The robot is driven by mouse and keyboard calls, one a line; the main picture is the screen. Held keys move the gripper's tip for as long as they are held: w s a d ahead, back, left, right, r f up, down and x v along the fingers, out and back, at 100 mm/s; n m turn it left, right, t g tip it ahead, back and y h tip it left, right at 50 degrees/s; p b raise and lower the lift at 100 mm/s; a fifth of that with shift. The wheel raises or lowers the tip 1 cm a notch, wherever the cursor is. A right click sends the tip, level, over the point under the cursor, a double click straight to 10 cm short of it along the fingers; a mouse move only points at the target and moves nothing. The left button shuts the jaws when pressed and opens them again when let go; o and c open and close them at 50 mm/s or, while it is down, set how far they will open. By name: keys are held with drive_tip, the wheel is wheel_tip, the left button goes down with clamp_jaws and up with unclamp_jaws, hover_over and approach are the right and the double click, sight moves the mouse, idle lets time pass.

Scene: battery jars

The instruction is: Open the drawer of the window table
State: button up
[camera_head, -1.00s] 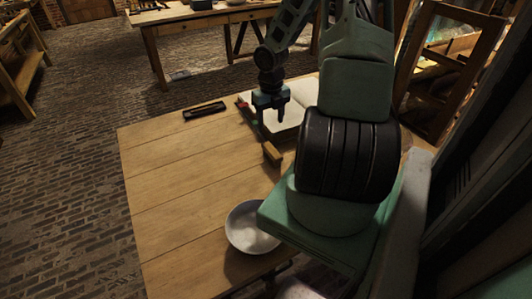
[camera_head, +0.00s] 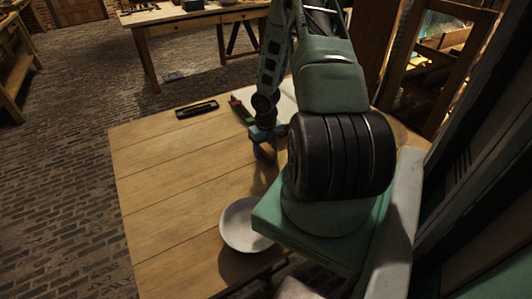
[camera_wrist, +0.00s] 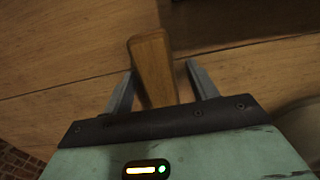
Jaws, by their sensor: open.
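The window table (camera_head: 165,175) is a plank-topped wooden table under my arm, beside the window wall. No drawer front or drawer handle of it can be made out in either view. My gripper (camera_head: 263,150) is open and low over the far part of the tabletop. In the wrist view my gripper (camera_wrist: 160,69) has its two fingers on either side of a narrow wooden block (camera_wrist: 151,55), with gaps visible beside it. I cannot tell whether the fingers touch it. In the head view the block is mostly hidden by the gripper.
A white bowl (camera_head: 240,225) stands near the table's near edge. A dark narrow case (camera_head: 197,109) and an open book (camera_head: 284,103), partly hidden by my arm, lie at the far side. Another table (camera_head: 190,15) stands beyond. Brick floor (camera_head: 55,190) is clear to the left.

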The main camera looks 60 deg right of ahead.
drive_tip(key=shift+f, duration=0.55)
drive_tip(key=c, duration=1.2)
drive_tip(key=shift+o, duration=0.2)
drive_tip(key=shift+r, duration=0.15)
